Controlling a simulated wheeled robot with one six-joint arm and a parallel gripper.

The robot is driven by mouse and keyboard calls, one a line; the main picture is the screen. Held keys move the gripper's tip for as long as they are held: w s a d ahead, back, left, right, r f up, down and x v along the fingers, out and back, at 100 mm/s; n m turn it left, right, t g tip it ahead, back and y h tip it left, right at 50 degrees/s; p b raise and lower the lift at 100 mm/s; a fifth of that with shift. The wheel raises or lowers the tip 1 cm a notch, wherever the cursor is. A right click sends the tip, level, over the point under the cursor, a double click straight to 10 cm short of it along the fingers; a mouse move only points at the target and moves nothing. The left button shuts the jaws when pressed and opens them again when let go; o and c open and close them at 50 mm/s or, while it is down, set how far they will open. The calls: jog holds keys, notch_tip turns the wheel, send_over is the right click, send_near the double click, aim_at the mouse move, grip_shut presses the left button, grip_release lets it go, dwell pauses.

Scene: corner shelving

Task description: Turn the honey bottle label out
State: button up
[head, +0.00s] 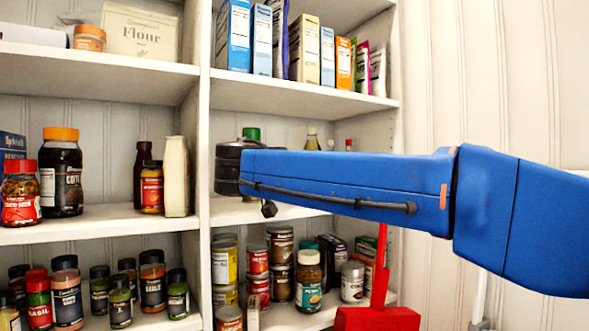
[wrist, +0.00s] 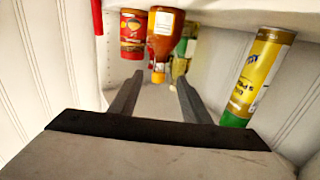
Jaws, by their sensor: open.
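The honey bottle (wrist: 164,40) shows in the wrist view as an amber bottle with a yellow cap. It appears upside down there, cap toward the bottom of the picture. A pale label faces the wrist camera. My gripper (wrist: 160,78) is open and empty, its two dark fingers pointing toward the bottle, which appears just beyond the fingertips and between their lines. I cannot tell whether they touch. In the head view my gripper (head: 228,168) is at the middle right shelf (head: 228,213). I cannot make out the honey bottle there; my blue arm covers much of that shelf.
In the wrist view a red container (wrist: 132,35) stands left of the bottle. A yellow can with a green end (wrist: 260,75) is close on the right. Another yellow-green bottle (wrist: 183,55) is partly hidden behind. Shelf walls bound both sides.

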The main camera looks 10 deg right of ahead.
jog(key=x, duration=1.2)
jog(key=shift+w+d, duration=0.1)
jog(key=shift+c, duration=0.3)
grip_shut()
